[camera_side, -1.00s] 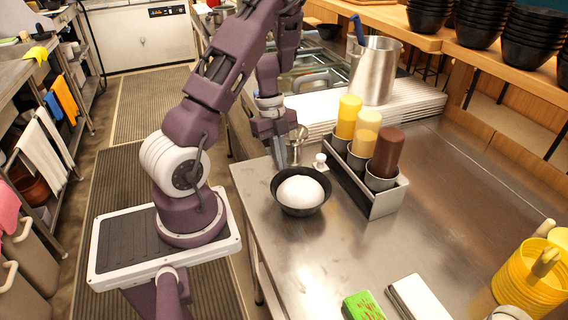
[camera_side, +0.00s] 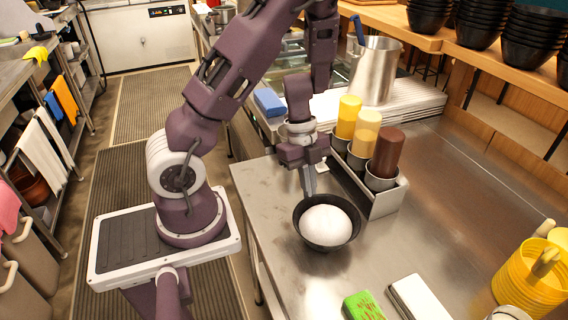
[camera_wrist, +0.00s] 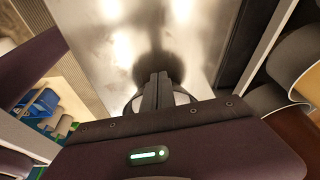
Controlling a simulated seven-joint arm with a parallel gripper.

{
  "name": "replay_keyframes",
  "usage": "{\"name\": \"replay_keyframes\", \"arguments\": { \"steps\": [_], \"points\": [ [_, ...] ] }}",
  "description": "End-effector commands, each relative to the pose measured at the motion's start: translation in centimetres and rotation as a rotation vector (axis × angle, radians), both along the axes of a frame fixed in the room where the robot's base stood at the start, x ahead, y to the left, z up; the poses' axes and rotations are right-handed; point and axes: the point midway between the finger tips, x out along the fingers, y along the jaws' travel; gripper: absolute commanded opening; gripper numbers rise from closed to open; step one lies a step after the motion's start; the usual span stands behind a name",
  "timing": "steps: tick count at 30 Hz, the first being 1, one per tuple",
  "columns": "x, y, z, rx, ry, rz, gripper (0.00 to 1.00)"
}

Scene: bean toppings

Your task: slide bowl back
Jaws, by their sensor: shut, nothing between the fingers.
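A black bowl (camera_side: 311,240) with a white mound (camera_side: 326,225) in it stands upright on the steel counter. My gripper (camera_side: 310,192) points down at the bowl's far rim, its fingers shut and empty. The fingertips look close against the rim, but I cannot tell whether they touch it. In the wrist view my shut fingers (camera_wrist: 158,88) cover most of the bowl, and only slivers of it show on both sides of them.
A metal rack (camera_side: 384,208) with yellow and brown squeeze bottles (camera_side: 388,152) stands just right of the bowl. A green sponge (camera_side: 363,306) and a white block (camera_side: 420,298) lie nearer the front. Yellow containers (camera_side: 530,280) stand at the right. The counter left of the bowl is clear.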

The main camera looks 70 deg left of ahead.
Motion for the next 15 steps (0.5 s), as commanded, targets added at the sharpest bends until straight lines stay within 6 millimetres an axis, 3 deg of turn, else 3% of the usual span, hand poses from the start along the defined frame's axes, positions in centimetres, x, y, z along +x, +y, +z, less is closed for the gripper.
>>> {"name": "replay_keyframes", "arguments": {
  "steps": [3,6,15],
  "points": [
    [0.5,-2.7,0.0,0.001,-0.001,-0.005,0.00],
    [0.7,-4.0,0.0,0.000,0.000,-0.002,0.00],
    [0.8,-4.7,0.0,0.000,0.001,0.002,0.00]
  ]
}}
